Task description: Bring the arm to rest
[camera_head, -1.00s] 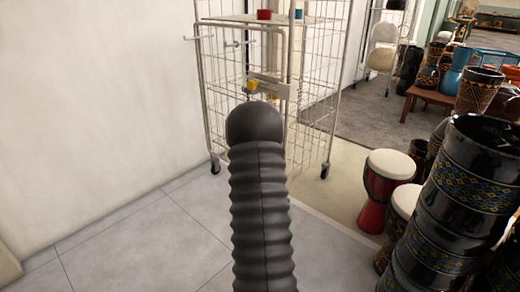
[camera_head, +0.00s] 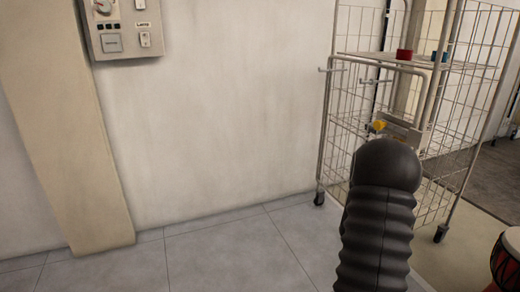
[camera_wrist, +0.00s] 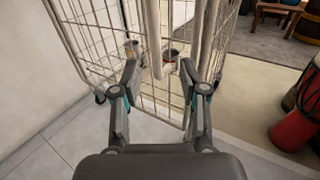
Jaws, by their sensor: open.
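My gripper (camera_wrist: 160,82) shows in the wrist view with its two fingers spread apart and nothing between them. It points toward the wire cage trolley (camera_wrist: 88,40), which stands beyond the fingers. In the head view my dark ribbed arm rises at the lower right, in front of the trolley (camera_head: 335,120); the fingers are hidden there.
A wall panel with buttons (camera_head: 122,28) is at the upper left, beside a beige pillar (camera_head: 65,130). A red cup (camera_head: 403,54) and a blue cup (camera_head: 440,56) sit on the trolley's shelf. A red drum (camera_head: 508,262) stands at the right edge. The tiled floor at left is clear.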

